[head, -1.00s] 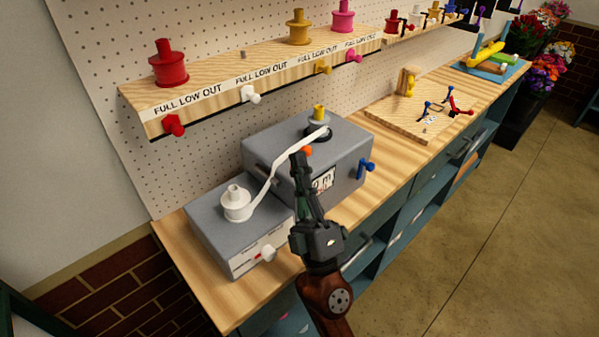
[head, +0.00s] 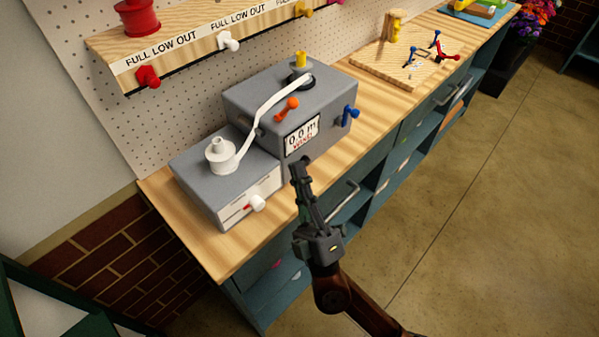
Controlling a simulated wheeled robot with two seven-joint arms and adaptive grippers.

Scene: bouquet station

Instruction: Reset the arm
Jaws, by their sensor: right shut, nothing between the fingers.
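My right gripper (head: 302,170) is in front of the grey machines, over the front edge of the wooden counter. Its fingers point up and it is shut, with nothing between them. It looks apart from the machines, though the exact gap is hard to judge. The larger grey box (head: 250,98) has an orange lever on top, a blue handle at its right and a display reading 0.0 m. A white ribbon (head: 262,109) runs from its top to the white spool (head: 221,153) on the smaller grey box (head: 203,189). My left gripper is out of view.
A shelf (head: 210,40) with a red spool (head: 137,17) and coloured knobs runs along the pegboard above. A wooden board (head: 385,68) with small coloured handles lies farther right on the counter. The floor (head: 480,200) at the right is clear.

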